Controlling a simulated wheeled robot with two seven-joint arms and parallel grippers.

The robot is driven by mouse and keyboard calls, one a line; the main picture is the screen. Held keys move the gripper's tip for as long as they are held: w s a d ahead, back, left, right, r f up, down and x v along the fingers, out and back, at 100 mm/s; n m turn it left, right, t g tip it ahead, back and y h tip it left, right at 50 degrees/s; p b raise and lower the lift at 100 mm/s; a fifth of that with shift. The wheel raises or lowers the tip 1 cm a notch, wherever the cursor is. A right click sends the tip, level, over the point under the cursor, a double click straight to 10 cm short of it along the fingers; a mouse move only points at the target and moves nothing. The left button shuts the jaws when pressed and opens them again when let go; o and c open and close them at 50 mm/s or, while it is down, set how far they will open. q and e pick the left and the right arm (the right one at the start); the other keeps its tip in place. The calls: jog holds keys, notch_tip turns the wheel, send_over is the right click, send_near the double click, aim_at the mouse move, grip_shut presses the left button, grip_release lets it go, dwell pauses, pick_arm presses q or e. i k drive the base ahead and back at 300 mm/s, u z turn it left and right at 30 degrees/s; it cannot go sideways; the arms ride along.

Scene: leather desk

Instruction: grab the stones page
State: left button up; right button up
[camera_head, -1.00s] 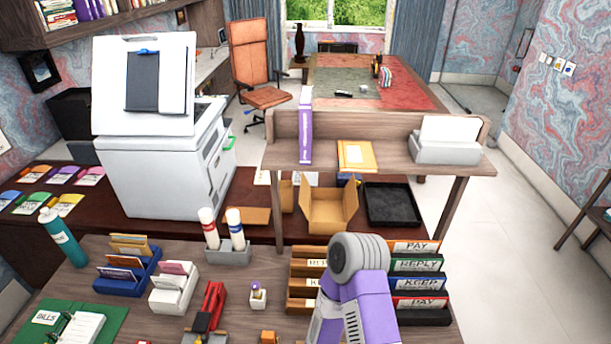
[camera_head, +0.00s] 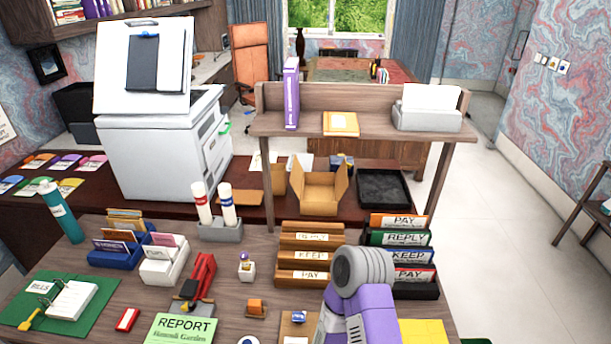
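I cannot make out any page marked stones. A green sheet (camera_head: 184,330) at the bottom edge reads REPORT, with a smaller line under it that is hard to read. White paper (camera_head: 431,97) stands in a grey tray on the raised shelf. A white notepad (camera_head: 73,300) lies on a green BILLS folder (camera_head: 28,311) at the left. A purple and grey link of my arm rises at the bottom right, before the wooden sorter. Neither of my grippers is in view.
The wooden sorter (camera_head: 313,257) and a dark sorter (camera_head: 416,291) with PAY, REPLY and KEEP labels stand near my arm. A red stapler (camera_head: 201,277) and a marker holder (camera_head: 220,231) stand left of them. A white printer (camera_head: 160,150) stands behind.

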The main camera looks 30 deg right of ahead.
aim_at(306, 159)
jog(key=k, duration=0.1)
jog(key=z, duration=3.8)
jog(key=i, duration=4.1)
jog(key=u, duration=3.1)
jog(key=i, duration=2.4)
